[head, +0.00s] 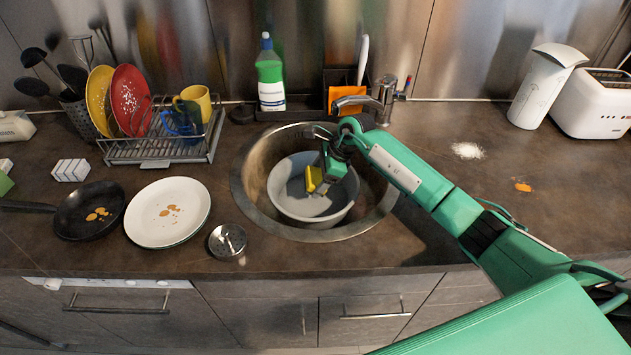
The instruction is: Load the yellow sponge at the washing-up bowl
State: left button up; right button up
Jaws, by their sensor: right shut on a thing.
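The yellow sponge (314,178) shows as a small yellow piece at my right gripper (322,184). The right gripper is shut on it and reaches down into the washing-up bowl (283,203). The bowl is round and pale grey and stands inside the round metal sink (250,207). The gripper hides part of the sponge, and I cannot tell whether the sponge touches the bowl's floor. My left gripper is not in view.
The tap (383,92) stands behind the sink, near my right arm. A green bottle (270,78) and dish rack (160,150) stand back left. A stained white plate (167,212), dark pan (90,212) and small metal dish (227,242) lie left.

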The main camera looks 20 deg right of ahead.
aim_at(318, 177)
jog(key=shift+r+p, duration=1.15)
jog(key=shift+r, duration=1.95)
jog(key=shift+r+p, duration=0.75)
jog(key=shift+r, duration=1.2)
